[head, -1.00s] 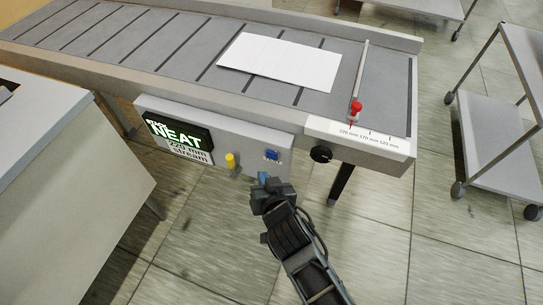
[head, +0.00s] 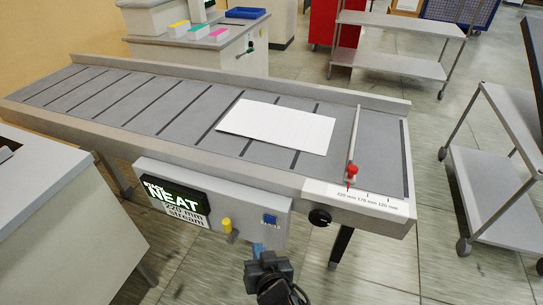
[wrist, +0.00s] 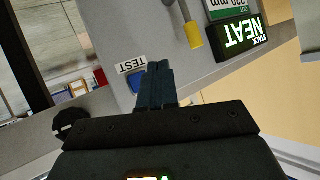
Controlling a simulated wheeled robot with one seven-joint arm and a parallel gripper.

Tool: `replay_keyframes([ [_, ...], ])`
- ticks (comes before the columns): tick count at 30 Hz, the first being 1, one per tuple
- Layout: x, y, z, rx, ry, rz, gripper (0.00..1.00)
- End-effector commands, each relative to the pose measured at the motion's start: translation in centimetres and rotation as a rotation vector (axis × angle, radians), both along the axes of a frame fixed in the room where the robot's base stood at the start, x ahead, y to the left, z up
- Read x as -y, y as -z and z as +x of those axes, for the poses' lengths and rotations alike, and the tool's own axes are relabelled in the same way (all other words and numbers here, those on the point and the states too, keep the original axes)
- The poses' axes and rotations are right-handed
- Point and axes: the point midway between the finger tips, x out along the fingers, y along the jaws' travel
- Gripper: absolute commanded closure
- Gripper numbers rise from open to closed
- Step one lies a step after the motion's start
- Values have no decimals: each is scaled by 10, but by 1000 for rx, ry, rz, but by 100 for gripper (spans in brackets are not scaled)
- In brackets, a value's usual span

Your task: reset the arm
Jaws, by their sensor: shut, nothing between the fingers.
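My gripper (head: 258,248) is at the bottom centre of the head view, in front of and below the conveyor's control panel (head: 250,216). Its fingers are closed together with nothing between them. In the wrist view the closed gripper fingers (wrist: 156,86) point towards the panel, close to the blue button (wrist: 136,84) and its TEST label (wrist: 131,65). The blue button (head: 270,219) and a yellow-tipped lever (head: 227,225) show on the panel in the head view. I cannot tell from these views whether the fingers touch the panel.
The conveyor (head: 160,118) carries a white sheet (head: 277,126) and a red-knobbed guide bar (head: 352,168). A black knob (head: 319,217) sits at its front right. A grey cabinet (head: 60,220) stands at left and a metal cart (head: 490,180) at right. Open floor lies between conveyor and cart.

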Motion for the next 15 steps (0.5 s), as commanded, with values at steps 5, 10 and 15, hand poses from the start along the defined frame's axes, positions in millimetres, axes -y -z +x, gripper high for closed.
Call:
replay_keyframes([
  [5, 5, 2, -5, -1, 1, 0, 100],
  [10, 39, 10, -42, 2, 9, 4, 100],
  [15, 89, 8, -101, 26, 27, 6, 100],
])
